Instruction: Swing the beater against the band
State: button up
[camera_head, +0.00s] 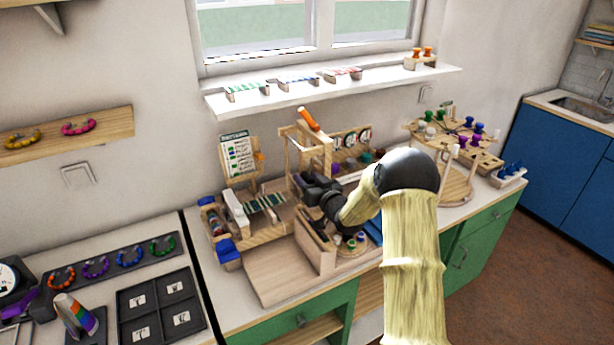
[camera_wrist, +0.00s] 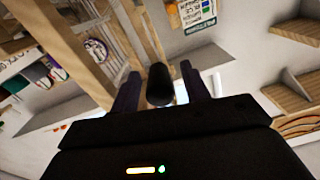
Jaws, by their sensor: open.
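A wooden frame (camera_head: 306,150) stands upright near the middle of the bench, with an orange handle (camera_head: 308,119) on top; it looks like the beater, but I cannot be sure. A green-and-white beaded band (camera_head: 265,203) lies on the wooden board left of my gripper. My gripper (camera_head: 306,181) is low at the frame's front. In the wrist view my gripper (camera_wrist: 158,86) is open, with a dark rounded knob (camera_wrist: 160,78) between its fingers. I cannot tell whether the fingers touch the knob. My arm hides part of the bench behind it.
A pattern card (camera_head: 238,155) stands behind the band. A flat wooden board (camera_head: 280,272) lies in front, mostly bare. A round wooden rack (camera_head: 458,180) with coloured spools stands to the right. A white shelf (camera_head: 330,90) with small strips hangs above the bench.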

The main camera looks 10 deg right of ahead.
jog(key=shift+w+a, duration=0.1)
jog(key=shift+w, duration=0.15)
grip_shut()
